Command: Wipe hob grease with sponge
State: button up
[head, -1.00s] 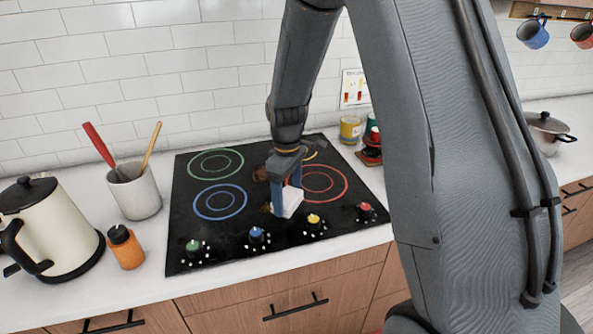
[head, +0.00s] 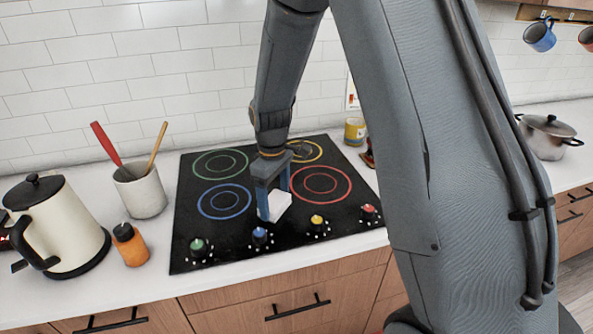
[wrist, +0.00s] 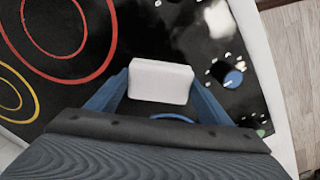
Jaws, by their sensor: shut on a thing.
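My gripper (head: 273,203) is shut on a white sponge (head: 279,207), above or on the front middle of the black hob (head: 186,225). I cannot tell whether the sponge touches the surface. The wrist view shows the sponge (wrist: 160,82) between the blue fingers of my gripper (wrist: 158,88). The hob has green, blue, red and yellow rings and a front row of coloured knobs. The blue ring (head: 224,201) is left of the gripper and the red ring (head: 321,186) is right. No brown grease shows now; my arm and gripper hide part of the hob.
A cream kettle (head: 55,225), an orange jar (head: 130,246) and a utensil crock (head: 141,191) stand left of the hob. A yellow jar (head: 354,132) is behind its right corner. A lidded pot (head: 547,137) is far right. The blue knob (head: 260,236) is close in front of the gripper.

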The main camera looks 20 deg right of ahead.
jog(key=shift+a, duration=1.95)
jog(key=shift+r+p, duration=0.1)
jog(key=shift+p, duration=0.35)
jog(key=shift+s+d+p, duration=0.15)
jog(key=shift+d+p, duration=0.45)
jog(key=shift+d, duration=4.8)
notch_tip(320, 180, up, 8)
jog(key=p, duration=0.5)
